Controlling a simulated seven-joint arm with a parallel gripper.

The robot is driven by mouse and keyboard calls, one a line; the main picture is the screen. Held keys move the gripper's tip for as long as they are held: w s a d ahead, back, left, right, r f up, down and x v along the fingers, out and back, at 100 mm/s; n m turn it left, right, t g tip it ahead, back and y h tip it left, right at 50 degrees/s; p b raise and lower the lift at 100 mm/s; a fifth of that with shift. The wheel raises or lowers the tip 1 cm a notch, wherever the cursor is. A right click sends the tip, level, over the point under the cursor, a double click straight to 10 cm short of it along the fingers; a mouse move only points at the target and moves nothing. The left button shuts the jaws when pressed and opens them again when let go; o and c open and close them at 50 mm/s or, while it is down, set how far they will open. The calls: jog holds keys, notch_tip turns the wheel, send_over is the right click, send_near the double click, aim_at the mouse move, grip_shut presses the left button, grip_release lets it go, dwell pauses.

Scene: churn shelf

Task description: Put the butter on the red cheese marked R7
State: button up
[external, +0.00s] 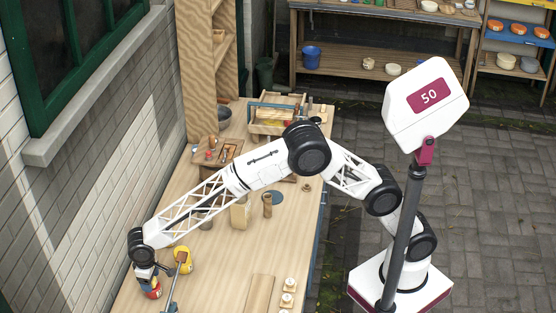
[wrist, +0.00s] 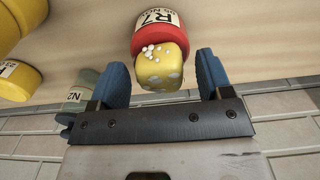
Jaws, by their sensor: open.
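The butter (wrist: 160,70) is a rounded yellow block with pale patches and small white beads on it. In the wrist view it appears against the top of the red cheese (wrist: 146,36), whose label reads R7. My gripper (wrist: 160,82) is open, with one blue finger on each side of the butter and visible gaps between. In the external view my gripper (external: 150,272) is low at the bench's front left, right above the red cheese (external: 153,291). The butter is hard to make out there, partly hidden by my gripper.
A yellow cheese (external: 184,262) stands close to the right of my gripper, with a long-handled tool beside it. The wrist view shows a grey-green cheese (wrist: 80,92) marked N2 and yellow cheeses (wrist: 18,80) at left. The wooden bench (external: 225,265) has bare room to the right.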

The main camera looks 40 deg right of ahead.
jog(key=shift+r, duration=0.2)
notch_tip(320, 180, up, 12)
dwell(0.6)
dwell(0.6)
dwell(0.4)
